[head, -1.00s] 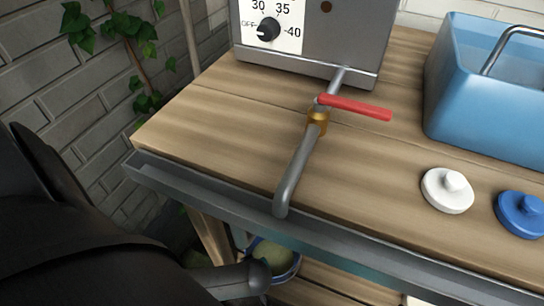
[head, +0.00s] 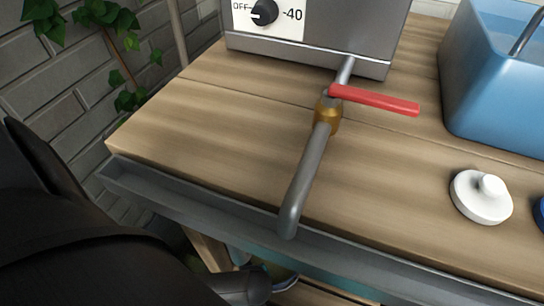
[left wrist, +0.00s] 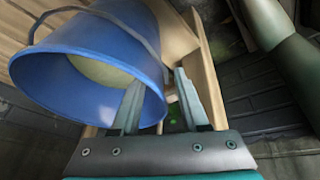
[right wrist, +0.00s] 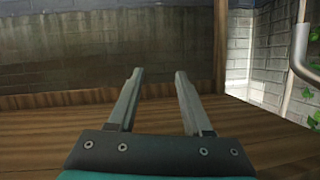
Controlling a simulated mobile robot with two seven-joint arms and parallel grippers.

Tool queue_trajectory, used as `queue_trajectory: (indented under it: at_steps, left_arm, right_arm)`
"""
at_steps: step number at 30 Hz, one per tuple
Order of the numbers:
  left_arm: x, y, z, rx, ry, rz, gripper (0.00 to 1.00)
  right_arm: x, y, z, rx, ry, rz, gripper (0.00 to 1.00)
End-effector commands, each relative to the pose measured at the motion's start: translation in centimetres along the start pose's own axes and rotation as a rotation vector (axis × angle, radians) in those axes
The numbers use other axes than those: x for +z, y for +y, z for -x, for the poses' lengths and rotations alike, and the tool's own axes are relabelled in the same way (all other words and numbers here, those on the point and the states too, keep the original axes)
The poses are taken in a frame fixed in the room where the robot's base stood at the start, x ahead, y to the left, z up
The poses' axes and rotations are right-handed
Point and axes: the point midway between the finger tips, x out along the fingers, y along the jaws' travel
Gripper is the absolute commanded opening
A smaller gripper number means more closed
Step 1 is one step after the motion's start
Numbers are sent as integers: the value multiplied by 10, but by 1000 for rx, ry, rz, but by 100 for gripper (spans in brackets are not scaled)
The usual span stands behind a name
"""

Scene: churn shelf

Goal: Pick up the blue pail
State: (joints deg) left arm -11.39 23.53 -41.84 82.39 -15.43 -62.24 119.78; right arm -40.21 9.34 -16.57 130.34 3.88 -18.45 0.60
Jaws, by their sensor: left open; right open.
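The blue pail (left wrist: 85,85) fills the upper left of the left wrist view. It has a thin grey handle (left wrist: 100,14) and something pale green inside. My left gripper (left wrist: 158,80) is open at the pail's right side. One finger overlaps the pail's wall in the picture, the other is to the right of it. I cannot tell whether the wall lies between the fingers. In the head view only a sliver of the pail (head: 286,284) shows below the bench edge, beside my dark left arm. My right gripper (right wrist: 155,75) is open and empty above a wooden surface.
The wooden bench (head: 230,120) carries a metal box with a dial (head: 320,30), a pipe with a red lever (head: 375,100), a blue basin (head: 490,80) and a white knobbed lid (head: 482,197). The bench's grey front edge (head: 200,210) overhangs the pail. A brick wall stands left.

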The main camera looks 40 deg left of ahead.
Motion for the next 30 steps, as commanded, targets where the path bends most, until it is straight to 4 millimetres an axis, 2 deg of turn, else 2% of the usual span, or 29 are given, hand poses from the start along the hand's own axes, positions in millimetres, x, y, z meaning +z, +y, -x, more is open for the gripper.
queue_trajectory:
  at_steps: [6, 16, 27, 30]
  left_arm:
    - [6, -3, -4, -1, 1, 0, 44]
    - [6, -3, -3, -2, 1, 1, 44]
    - [6, -3, -3, -2, 0, 1, 3]
    - [6, -4, -4, -2, 0, 1, 0]
  right_arm:
    - [-3, -8, 1, -19, 84, -18, 50]
    - [-6, -9, 2, -22, 102, -21, 50]
    - [-6, -9, 2, -22, 102, -21, 50]
    - [-6, -9, 2, -22, 102, -21, 50]
